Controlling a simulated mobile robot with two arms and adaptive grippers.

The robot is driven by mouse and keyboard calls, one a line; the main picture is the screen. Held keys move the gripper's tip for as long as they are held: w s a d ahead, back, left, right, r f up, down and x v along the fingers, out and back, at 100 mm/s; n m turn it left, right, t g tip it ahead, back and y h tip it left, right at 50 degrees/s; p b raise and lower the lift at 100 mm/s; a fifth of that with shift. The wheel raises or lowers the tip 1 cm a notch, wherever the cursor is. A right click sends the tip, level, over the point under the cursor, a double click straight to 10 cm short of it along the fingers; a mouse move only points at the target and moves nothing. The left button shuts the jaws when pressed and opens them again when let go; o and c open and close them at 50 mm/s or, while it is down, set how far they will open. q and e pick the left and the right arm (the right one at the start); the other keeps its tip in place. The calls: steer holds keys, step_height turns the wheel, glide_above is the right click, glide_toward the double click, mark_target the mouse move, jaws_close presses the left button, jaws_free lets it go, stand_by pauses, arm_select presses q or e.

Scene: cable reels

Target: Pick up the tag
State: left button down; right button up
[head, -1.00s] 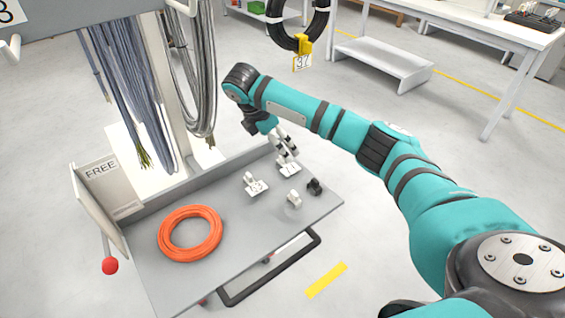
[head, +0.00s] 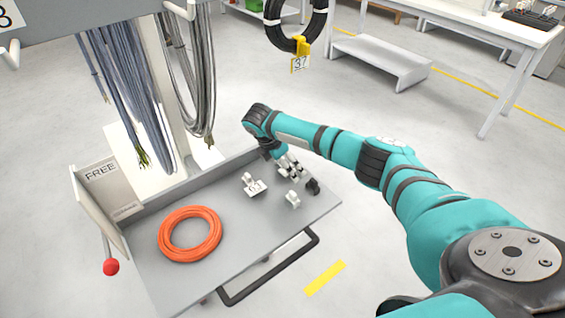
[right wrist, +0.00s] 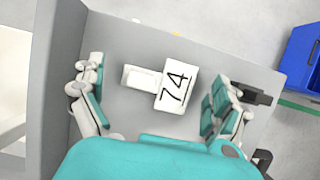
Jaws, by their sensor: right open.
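My left gripper is not in view.
The grey tray (head: 235,222) also holds an orange cable coil (head: 190,234) and a small black piece (head: 313,187). That black piece (right wrist: 254,97) is close beside the right finger. Hanging cables (head: 125,95) and a FREE sign (head: 101,172) stand left.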

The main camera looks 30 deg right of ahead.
steer(key=shift+c, duration=0.4)
steer(key=c, duration=0.9)
step_height(320, 180, up, 10)
steer(key=shift+r, duration=0.1)
